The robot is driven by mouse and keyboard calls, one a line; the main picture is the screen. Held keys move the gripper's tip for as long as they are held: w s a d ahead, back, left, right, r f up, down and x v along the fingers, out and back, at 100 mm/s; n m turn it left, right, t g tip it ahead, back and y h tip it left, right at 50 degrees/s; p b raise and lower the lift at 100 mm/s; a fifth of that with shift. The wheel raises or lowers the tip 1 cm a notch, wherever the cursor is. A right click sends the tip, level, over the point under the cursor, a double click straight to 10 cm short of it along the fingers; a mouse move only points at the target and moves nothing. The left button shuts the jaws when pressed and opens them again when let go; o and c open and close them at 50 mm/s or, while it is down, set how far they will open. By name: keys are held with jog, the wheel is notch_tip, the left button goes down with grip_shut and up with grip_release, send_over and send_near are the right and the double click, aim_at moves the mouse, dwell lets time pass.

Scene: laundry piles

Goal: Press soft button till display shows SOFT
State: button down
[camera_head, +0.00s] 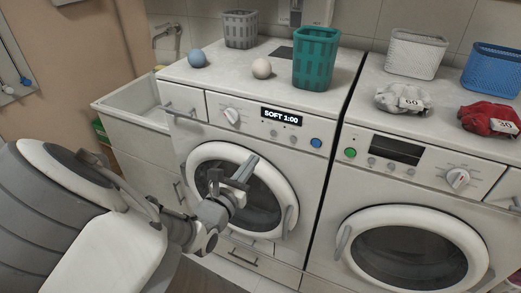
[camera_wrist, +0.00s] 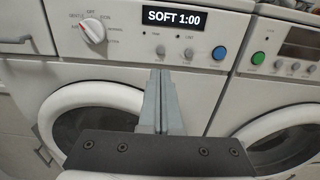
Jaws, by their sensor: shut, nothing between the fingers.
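The left washing machine (camera_head: 240,140) has a black display (camera_head: 281,116) that reads SOFT 1:00. It also shows in the wrist view (camera_wrist: 185,19). Below the display are two small grey buttons, a left one (camera_wrist: 160,49) and a right one (camera_wrist: 188,53), with labels too small to read surely. A blue round button (camera_wrist: 219,53) sits to their right. My gripper (camera_head: 246,166) is shut and empty in front of the washer door. In the wrist view its fingertips (camera_wrist: 161,72) appear just below the left grey button; I cannot tell any contact.
A white dial (camera_head: 231,116) is left of the display. The right machine (camera_head: 335,180) has a dark display and green button (camera_head: 350,153). The round door (camera_head: 210,155) bulges below the panel.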

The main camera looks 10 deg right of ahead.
jog(key=shift+v, duration=1.3)
dwell(0.6)
jog(key=s+d+m+g+y, duration=0.2)
jog(key=s+d+m+g, duration=1.05)
jog(key=m, duration=0.45)
jog(key=s+a+r+m+t+y, duration=0.3)
jog(key=s+a+r+m+y, duration=0.2)
jog(key=r+m, duration=0.6)
jog(key=s+r+y, duration=0.1)
jog(key=s+y, duration=0.1)
jog(key=y, duration=0.1)
jog(key=shift+s+r+m+y, duration=0.3)
jog(key=shift+m, duration=0.1)
jog(key=shift+a+t, duration=0.1)
jog(key=shift+t, duration=0.15)
